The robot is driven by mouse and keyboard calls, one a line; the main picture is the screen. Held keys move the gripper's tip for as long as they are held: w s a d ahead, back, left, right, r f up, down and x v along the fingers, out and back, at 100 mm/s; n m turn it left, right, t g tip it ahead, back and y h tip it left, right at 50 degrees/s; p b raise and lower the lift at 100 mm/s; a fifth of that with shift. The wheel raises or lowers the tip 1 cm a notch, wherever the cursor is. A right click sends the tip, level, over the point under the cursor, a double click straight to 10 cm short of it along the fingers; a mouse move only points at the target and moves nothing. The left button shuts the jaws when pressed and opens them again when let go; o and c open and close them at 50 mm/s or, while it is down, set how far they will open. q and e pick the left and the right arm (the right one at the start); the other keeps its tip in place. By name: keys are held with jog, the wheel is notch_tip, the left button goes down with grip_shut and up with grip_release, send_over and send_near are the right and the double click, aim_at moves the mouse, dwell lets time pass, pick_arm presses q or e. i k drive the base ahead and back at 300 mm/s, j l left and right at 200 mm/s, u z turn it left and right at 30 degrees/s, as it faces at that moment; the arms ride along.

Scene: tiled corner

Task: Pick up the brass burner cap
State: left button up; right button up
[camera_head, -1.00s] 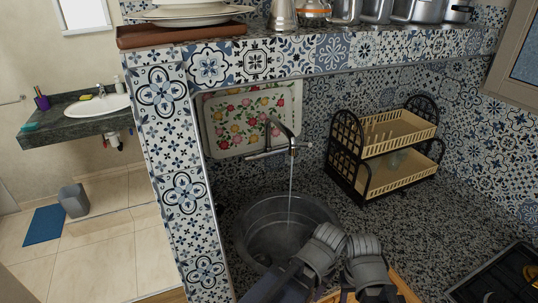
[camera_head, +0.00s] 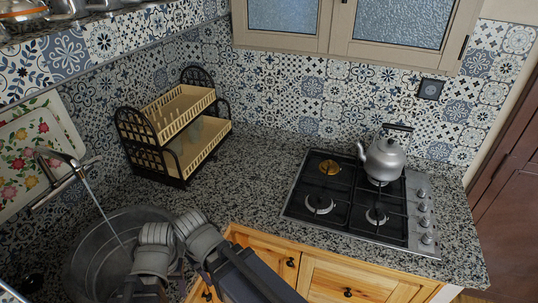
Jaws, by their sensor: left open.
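The brass burner cap (camera_head: 329,167) is a round, golden disc on the back left burner of the black hob. It lies flat and nothing covers it. My left gripper (camera_head: 140,284) is at the lower left, over the front of the sink and far to the left of the cap. It is open, with nothing seen in it; its tips are partly cut off by the picture edge. My right arm's grey wrist (camera_head: 200,238) is beside it, and its jaws are hidden. Neither hand is near the hob.
A silver kettle (camera_head: 384,158) stands on the back right burner. A two-tier dish rack (camera_head: 178,130) stands on the speckled counter (camera_head: 262,165) left of the hob. The tap (camera_head: 62,178) runs into the round sink (camera_head: 92,262). The counter between rack and hob is clear.

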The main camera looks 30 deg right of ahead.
aim_at(334, 166)
jog(key=z, duration=1.4)
jog(key=u, duration=1.9)
jog(key=z, duration=1.9)
jog(key=i+l+z, duration=0.1)
jog(key=z, duration=0.2)
jog(key=i+l+z, duration=0.25)
jog(key=k+j, duration=0.05)
jog(key=k, duration=0.05)
